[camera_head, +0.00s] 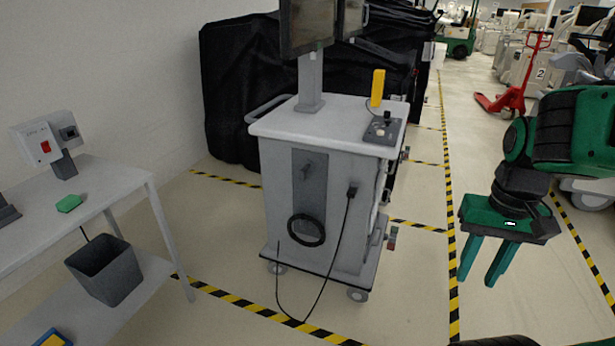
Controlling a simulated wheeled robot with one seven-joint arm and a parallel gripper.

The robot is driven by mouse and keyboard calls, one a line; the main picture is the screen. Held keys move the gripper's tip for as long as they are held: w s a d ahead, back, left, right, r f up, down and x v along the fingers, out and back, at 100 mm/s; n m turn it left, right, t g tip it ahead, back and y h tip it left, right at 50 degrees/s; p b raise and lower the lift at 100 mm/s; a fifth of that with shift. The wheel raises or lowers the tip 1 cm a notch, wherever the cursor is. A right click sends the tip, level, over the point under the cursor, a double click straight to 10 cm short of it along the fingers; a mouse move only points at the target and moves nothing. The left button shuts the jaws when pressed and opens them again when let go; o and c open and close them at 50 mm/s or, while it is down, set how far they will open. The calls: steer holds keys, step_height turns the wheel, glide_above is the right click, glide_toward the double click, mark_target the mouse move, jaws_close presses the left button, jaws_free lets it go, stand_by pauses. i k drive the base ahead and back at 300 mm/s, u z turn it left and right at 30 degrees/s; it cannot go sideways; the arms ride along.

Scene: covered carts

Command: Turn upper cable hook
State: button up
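A grey cart (325,260) stands in the middle of the view. A dark grey vertical panel (310,195) is on its front side. The upper cable hook (306,170) is a small grey piece near the top of this panel; its exact angle is too small to tell. A black cable coil (306,230) hangs lower on the panel, and what holds it is hidden. My gripper (477,282) is at the right, apart from the cart, with its green fingers pointing down. The fingers are spread with nothing visible between them.
A black cable (340,240) runs from a plug on the cart front down to the floor. A white table (110,182) with a grey bin (106,270) is at left. Black covered carts (240,90) stand behind. Floor between gripper and cart looks clear.

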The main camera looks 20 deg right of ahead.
mark_target(309, 164)
steer(key=z, duration=0.05)
steer(key=i, duration=1)
steer(key=u, duration=0.05)
